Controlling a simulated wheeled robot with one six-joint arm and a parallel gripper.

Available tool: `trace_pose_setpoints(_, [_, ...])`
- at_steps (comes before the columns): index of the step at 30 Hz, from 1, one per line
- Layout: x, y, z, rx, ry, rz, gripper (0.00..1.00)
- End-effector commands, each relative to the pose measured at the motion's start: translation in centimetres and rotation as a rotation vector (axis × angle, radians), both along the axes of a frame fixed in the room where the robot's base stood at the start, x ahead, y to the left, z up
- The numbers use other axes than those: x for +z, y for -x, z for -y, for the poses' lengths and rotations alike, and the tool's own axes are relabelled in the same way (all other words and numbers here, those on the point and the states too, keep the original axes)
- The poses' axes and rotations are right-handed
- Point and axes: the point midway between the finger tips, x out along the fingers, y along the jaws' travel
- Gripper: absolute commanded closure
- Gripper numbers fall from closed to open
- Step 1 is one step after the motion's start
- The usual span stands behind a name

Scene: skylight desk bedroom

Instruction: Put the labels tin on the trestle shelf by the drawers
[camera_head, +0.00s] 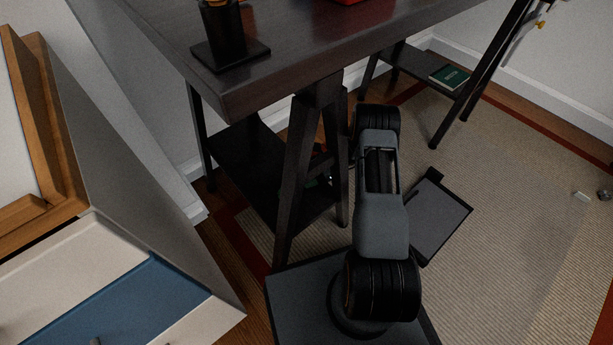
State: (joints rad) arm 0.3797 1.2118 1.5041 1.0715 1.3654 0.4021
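The dark trestle shelf (243,158) under the left end of the desk, on the side by the drawers (130,315), is partly hidden by a trestle leg. Its visible left part is bare. Small orange-brown and green patches show behind the leg, too hidden to name. I cannot make out a labels tin. My arm rises from my base and bends at the elbow beside the trestle. Its far end goes out of sight behind the elbow and the leg, so my gripper does not show.
The dark desk (290,55) carries a black stand (230,50) and a red object (346,1), cut off by the frame. A green book (450,76) lies on the far trestle shelf (415,65). Small items lie on the rug at right (590,196). Open rug (500,230) lies right of my arm.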

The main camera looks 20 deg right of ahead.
Motion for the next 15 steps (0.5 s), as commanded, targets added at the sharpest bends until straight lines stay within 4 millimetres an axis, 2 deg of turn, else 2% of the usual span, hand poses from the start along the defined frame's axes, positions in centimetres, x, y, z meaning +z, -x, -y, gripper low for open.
trace_pose_setpoints(1, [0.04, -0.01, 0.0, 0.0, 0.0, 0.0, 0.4])
trace_pose_setpoints(6, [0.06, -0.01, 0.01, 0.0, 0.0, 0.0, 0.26])
trace_pose_setpoints(15, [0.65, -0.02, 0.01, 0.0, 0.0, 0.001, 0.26])
